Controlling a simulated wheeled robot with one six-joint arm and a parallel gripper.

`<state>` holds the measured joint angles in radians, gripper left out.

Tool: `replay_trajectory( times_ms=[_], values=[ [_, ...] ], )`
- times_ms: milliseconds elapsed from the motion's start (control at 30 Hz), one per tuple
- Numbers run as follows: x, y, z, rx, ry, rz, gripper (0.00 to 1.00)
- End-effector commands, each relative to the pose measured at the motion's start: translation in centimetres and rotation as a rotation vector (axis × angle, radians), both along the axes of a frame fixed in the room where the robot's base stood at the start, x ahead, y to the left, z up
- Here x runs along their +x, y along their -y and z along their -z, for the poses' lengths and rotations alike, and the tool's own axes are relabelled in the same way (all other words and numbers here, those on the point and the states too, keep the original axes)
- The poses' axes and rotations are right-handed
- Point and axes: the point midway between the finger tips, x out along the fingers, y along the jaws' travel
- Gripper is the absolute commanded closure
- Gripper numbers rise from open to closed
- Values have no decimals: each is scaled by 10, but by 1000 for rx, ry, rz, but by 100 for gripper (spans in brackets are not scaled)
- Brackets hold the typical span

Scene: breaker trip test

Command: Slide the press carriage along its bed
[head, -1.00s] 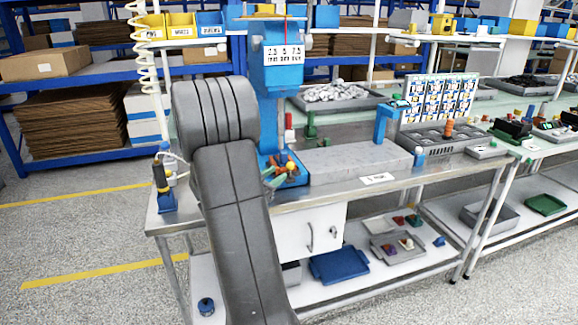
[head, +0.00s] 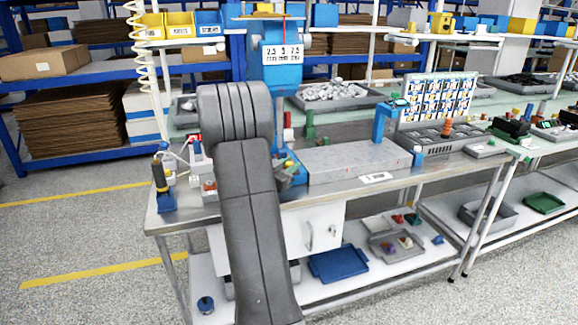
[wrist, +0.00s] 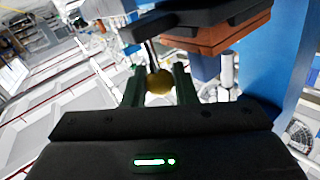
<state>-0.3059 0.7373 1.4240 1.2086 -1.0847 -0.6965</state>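The blue press (head: 283,75) stands on the workbench, with a numbered plate on its head. My grey arm reaches up in front of it and hides much of its lower part and my gripper in the head view. In the wrist view, my gripper (wrist: 158,84) has its two dark green fingers on either side of a round brass-coloured knob (wrist: 159,83) on a dark rod. Little gap shows, but I cannot tell whether the fingers press on it. A dark plate over a brown block (wrist: 222,32) is just beyond. I cannot clearly single out the carriage or its bed.
A long grey block (head: 355,160) lies on the bench (head: 335,192) right of the press, with a blue post (head: 383,122) behind it. A blue tray (head: 338,264) lies on the lower shelf.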

Motion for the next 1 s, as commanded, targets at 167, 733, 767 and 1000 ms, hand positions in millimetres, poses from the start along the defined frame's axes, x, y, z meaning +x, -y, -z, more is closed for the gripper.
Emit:
replay_trajectory(
  times_ms=[167, 733, 767, 1000],
  values=[
    [0, 1, 0, 0, 0, 1, 100],
    [29, 96, 1, 0, 0, 7, 100],
    [32, 104, 1, -1, 0, 7, 100],
    [53, 168, 1, 0, 0, 6, 100]
  ],
)
